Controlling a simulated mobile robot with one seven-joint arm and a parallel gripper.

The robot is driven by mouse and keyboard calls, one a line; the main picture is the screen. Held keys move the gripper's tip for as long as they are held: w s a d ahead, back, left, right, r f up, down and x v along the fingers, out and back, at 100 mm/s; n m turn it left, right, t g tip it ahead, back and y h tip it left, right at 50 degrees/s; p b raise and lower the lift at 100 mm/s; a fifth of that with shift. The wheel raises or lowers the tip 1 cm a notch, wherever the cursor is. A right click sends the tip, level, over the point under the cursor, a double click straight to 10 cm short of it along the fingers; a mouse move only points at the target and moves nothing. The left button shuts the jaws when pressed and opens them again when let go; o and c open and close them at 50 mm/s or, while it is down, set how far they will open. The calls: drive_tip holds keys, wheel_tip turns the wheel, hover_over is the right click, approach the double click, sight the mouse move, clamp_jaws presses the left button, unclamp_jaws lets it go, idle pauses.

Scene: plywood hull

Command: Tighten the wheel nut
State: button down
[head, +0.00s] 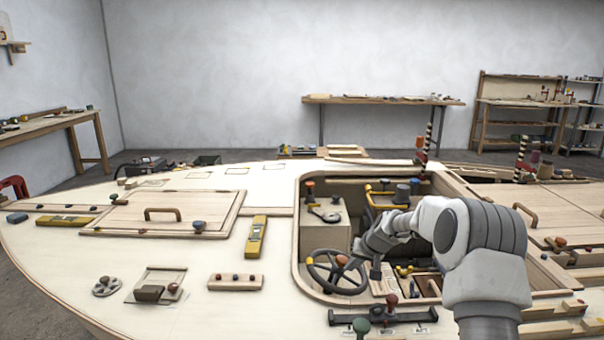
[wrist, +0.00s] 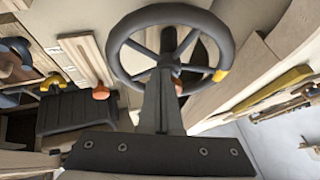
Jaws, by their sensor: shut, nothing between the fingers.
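The dark steering wheel (head: 320,282) stands at the left front of the cockpit, with an orange-red nut (head: 342,260) at its hub. In the wrist view the wheel (wrist: 226,38) fills the top middle, with a yellow mark on its lower right rim. The nut (wrist: 178,88) shows there only as a sliver of orange-red beside my fingers, which hide the rest of the hub.
The cockpit rim (head: 299,235) encloses the wheel. A pale box (head: 325,228) with a dark lever stands behind it, and a yellow-railed seat (head: 385,197) farther back. A red-handled lever panel (head: 385,331) lies in front. The deck at left holds a yellow level (head: 256,237).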

sight(342, 261)
drive_tip(key=shift+w+a, duration=0.15)
drive_tip(key=shift+w, duration=0.15)
idle(0.4)
drive_tip(key=shift+a+r, duration=0.15)
drive_tip(key=shift+a, duration=0.15)
drive_tip(key=shift+s+a+r, duration=0.1)
drive_tip(key=shift+a+r, duration=0.1)
drive_tip(key=shift+a, duration=0.3)
drive_tip(key=shift+a+r, duration=0.1)
drive_tip(key=shift+a, duration=0.2)
drive_tip(key=shift+a+r, duration=0.1)
drive_tip(key=shift+a, duration=0.05)
drive_tip(key=shift+b, duration=0.45)
